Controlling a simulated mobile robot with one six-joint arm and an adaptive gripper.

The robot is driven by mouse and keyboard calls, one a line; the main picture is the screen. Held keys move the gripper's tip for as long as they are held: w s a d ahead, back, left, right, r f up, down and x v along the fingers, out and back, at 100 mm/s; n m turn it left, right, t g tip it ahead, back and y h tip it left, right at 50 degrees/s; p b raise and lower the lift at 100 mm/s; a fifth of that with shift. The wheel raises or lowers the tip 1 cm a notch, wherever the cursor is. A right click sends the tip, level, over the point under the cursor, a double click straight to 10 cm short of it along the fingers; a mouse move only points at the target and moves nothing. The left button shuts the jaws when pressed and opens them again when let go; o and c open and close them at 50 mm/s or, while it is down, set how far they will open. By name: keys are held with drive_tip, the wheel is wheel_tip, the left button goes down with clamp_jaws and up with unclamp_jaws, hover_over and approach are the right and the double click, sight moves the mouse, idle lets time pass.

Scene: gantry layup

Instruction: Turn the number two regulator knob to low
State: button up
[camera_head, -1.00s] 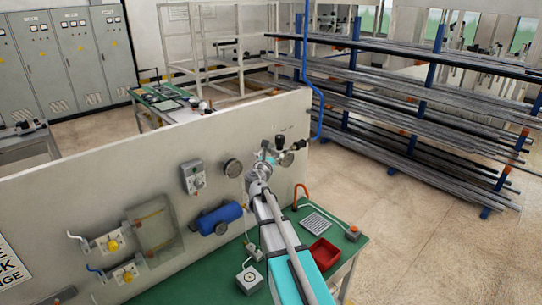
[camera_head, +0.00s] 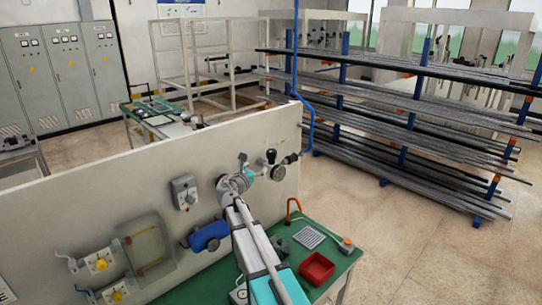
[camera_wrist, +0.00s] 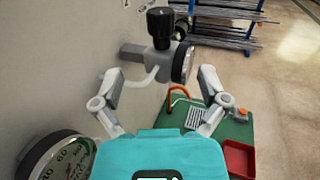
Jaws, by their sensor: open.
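A regulator with a black knob (camera_head: 271,156) and a round gauge (camera_head: 278,173) sticks out near the right end of the pale panel. In the wrist view the black knob (camera_wrist: 160,28) stands upright, with the gauge (camera_wrist: 182,62) beside it edge-on. My gripper (camera_wrist: 160,85) is open and empty, its two fingers spread wide. The knob appears ahead of the fingertips, apart from them. In the head view my gripper (camera_head: 248,172) is just left of the regulator, its fingers too small to make out. I cannot read a number or low mark on the knob.
Another gauge (camera_wrist: 60,155) is close at my gripper's lower left. The panel (camera_head: 60,200) also bears a grey box (camera_head: 184,191), a blue cylinder (camera_head: 208,235) and yellow knobs (camera_head: 101,265). A red tray (camera_head: 317,268) sits on the green bench (camera_head: 337,262) below.

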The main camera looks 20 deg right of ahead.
sight(269, 155)
drive_tip(key=shift+w+a+m+g+h, duration=0.15)
drive_tip(key=shift+a+m+g+h, duration=0.15)
drive_tip(key=shift+g, duration=0.1)
drive_tip(key=shift+d, duration=0.15)
drive_tip(key=x, duration=1.3)
drive_tip(key=shift+w+d, duration=0.2)
drive_tip(key=shift+w, duration=0.1)
drive_tip(key=c, duration=1.2)
drive_tip(key=shift+o, duration=0.2)
